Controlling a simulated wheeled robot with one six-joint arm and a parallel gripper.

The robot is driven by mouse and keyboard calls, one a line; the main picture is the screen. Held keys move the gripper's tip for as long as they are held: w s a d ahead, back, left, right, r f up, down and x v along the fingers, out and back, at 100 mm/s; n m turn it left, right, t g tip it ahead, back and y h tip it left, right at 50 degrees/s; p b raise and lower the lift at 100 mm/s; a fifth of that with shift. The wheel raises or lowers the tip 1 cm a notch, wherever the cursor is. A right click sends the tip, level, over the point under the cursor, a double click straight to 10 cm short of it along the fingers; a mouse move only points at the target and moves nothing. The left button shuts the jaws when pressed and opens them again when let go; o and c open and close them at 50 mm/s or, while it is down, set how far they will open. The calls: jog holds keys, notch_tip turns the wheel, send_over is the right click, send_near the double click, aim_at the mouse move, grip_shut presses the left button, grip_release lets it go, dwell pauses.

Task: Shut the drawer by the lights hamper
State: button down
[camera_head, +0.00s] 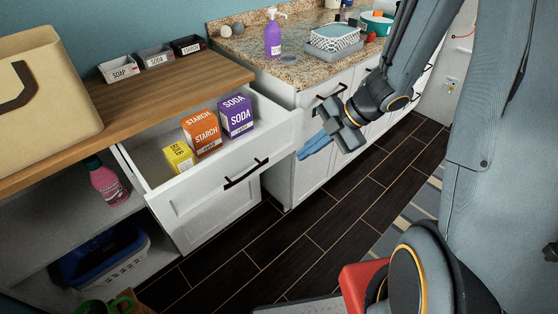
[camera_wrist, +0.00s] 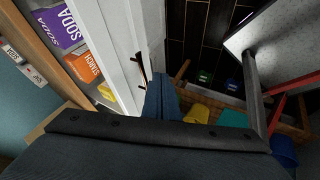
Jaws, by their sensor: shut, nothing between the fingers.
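The white drawer (camera_head: 225,165) under the wooden counter is pulled open, with a dark bar handle (camera_head: 246,173) on its front. Inside stand a yellow box (camera_head: 178,157), an orange starch box (camera_head: 201,134) and a purple soda box (camera_head: 236,116). They also show in the wrist view, with the white drawer front (camera_wrist: 122,55) beside them. My gripper (camera_head: 315,147) is shut and empty, to the right of the drawer front and apart from it in the head view. Its blue fingers show in the wrist view (camera_wrist: 162,97). No hamper label is readable.
A beige bin (camera_head: 50,100) and several small labelled trays (camera_head: 118,69) stand on the wooden counter. The granite counter (camera_head: 300,65) holds a purple pump bottle (camera_head: 273,35) and a basket (camera_head: 335,38). A pink bottle (camera_head: 108,183) sits on the shelf below. Dark floor (camera_head: 300,215) lies before the drawer.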

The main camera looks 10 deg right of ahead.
jog(key=w+a+f, duration=0.5)
jog(key=a+f, duration=0.3)
dwell(0.4)
